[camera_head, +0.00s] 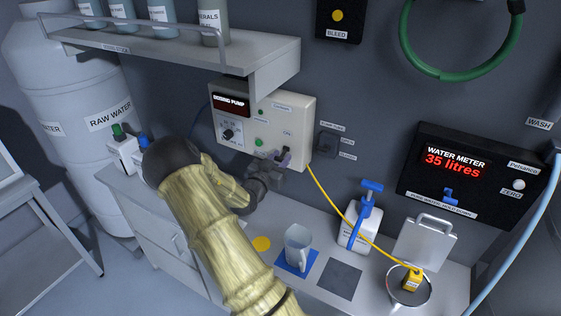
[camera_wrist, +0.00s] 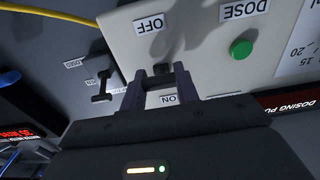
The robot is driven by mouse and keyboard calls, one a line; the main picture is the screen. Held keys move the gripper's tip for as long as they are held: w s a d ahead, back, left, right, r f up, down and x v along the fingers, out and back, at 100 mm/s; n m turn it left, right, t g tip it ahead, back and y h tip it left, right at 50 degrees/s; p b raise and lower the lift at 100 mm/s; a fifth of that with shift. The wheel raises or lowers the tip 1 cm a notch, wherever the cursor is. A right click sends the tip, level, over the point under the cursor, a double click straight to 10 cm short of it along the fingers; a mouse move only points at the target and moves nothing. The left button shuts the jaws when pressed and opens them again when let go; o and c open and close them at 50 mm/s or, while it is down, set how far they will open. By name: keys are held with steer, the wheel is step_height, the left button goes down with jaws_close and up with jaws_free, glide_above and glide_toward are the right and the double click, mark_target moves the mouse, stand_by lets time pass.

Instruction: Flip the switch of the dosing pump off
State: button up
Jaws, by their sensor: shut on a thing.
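The dosing pump (camera_head: 262,112) is a pale wall box with a dark display, a dial and a green button. Its switch (camera_wrist: 162,69) is a small dark part between the OFF and ON labels in the wrist view. My gripper (camera_head: 283,157) is at the box's lower right corner. In the wrist view its two purple-grey fingers (camera_wrist: 160,76) stand one on each side of the switch and are shut on it. The fingers hide much of the switch, and I cannot tell which way its lever points.
A shelf (camera_head: 225,65) overhangs the pump. Below are a clear jug (camera_head: 298,245) and a white bottle with a blue top (camera_head: 357,225).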

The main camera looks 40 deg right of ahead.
steer(key=shift+w+f+t+h+b, duration=0.15)
steer(key=shift+f+t+h+b, duration=0.45)
steer(key=shift+b, duration=1.75)
steer(key=shift+r+h+b, duration=0.2)
steer(key=shift+h+b, duration=0.1)
steer(key=shift+b, duration=0.45)
steer(key=shift+r, duration=0.1)
steer(key=o, duration=1)
